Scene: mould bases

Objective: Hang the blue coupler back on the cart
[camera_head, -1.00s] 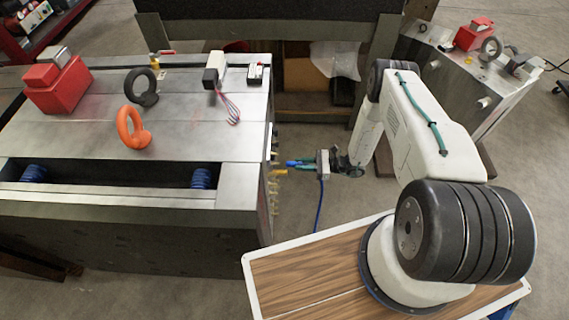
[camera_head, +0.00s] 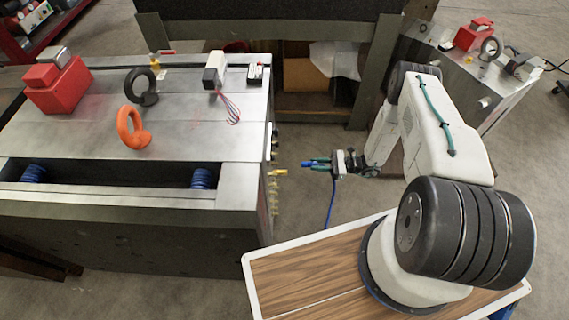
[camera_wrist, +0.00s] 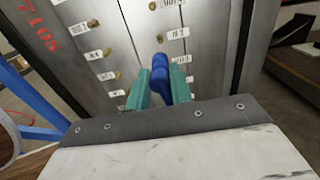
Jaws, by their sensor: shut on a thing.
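My gripper (camera_head: 322,162), with teal fingers, is shut on the blue coupler (camera_head: 308,163). In the wrist view the blue coupler (camera_wrist: 160,70) stands out between the teal fingertips of my gripper (camera_wrist: 160,85), pointing at the mould's side face. It is apart from the brass fittings in the head view.
The steel mould base (camera_head: 190,115) has a yellow fitting (camera_head: 279,172) and several brass nipples on its side. An orange eyebolt (camera_head: 132,128), a black eyebolt (camera_head: 150,85) and a red block (camera_head: 60,85) are on top. Floor is clear between mould and wood top.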

